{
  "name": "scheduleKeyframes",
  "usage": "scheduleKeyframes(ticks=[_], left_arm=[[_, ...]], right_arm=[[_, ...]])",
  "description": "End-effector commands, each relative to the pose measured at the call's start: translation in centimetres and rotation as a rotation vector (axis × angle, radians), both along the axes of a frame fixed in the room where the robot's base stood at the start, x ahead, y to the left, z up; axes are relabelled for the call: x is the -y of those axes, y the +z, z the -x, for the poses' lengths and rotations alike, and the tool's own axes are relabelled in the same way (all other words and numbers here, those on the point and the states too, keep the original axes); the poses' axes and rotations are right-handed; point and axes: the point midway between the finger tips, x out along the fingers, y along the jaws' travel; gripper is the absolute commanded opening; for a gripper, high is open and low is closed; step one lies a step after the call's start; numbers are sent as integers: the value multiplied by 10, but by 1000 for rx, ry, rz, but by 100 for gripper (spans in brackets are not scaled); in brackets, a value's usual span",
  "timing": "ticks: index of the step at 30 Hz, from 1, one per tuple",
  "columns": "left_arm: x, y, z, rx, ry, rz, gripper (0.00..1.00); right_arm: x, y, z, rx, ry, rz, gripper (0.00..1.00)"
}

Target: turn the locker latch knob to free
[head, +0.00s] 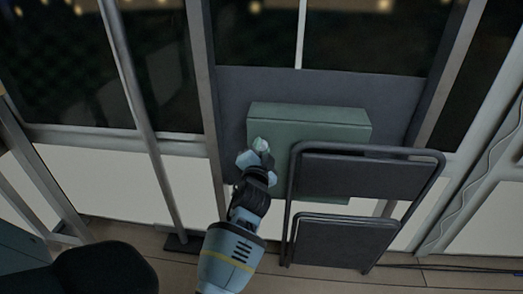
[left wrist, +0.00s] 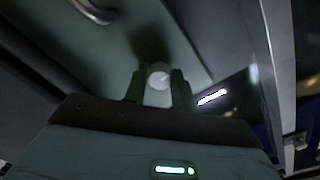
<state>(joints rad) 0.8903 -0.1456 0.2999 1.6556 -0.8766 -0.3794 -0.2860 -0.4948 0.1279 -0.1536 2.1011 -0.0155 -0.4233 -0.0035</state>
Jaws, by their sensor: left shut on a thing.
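The locker (head: 320,122) is a green box against a dark panel in the head view. Its green front also fills the upper middle of the left wrist view (left wrist: 120,45). The latch knob (left wrist: 159,75) is pale and round, between the two fingers of my left gripper (left wrist: 158,88). In the head view my left gripper (head: 258,155) is at the locker's left side, and its fingers are shut on the knob. Which way the knob is turned cannot be told. My right gripper does not show.
A thin upright pole (head: 142,110) stands left of my arm. Dark windows (head: 60,70) are behind.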

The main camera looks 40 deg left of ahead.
Motion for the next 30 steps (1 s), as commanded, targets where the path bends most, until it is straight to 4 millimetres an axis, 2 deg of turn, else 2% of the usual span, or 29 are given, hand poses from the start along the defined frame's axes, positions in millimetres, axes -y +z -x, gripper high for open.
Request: scheduleKeyframes(ticks=[11,12,16,25,30], left_arm=[[0,0,0,2,0,3,4],[0,0,0,2,0,3,32],[0,0,0,2,0,3,48],[1,0,1,1,0,2,48],[10,0,15,0,-1,3,48]], right_arm=[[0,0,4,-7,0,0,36],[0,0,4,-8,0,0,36],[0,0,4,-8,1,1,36],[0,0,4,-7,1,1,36],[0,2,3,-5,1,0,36]])
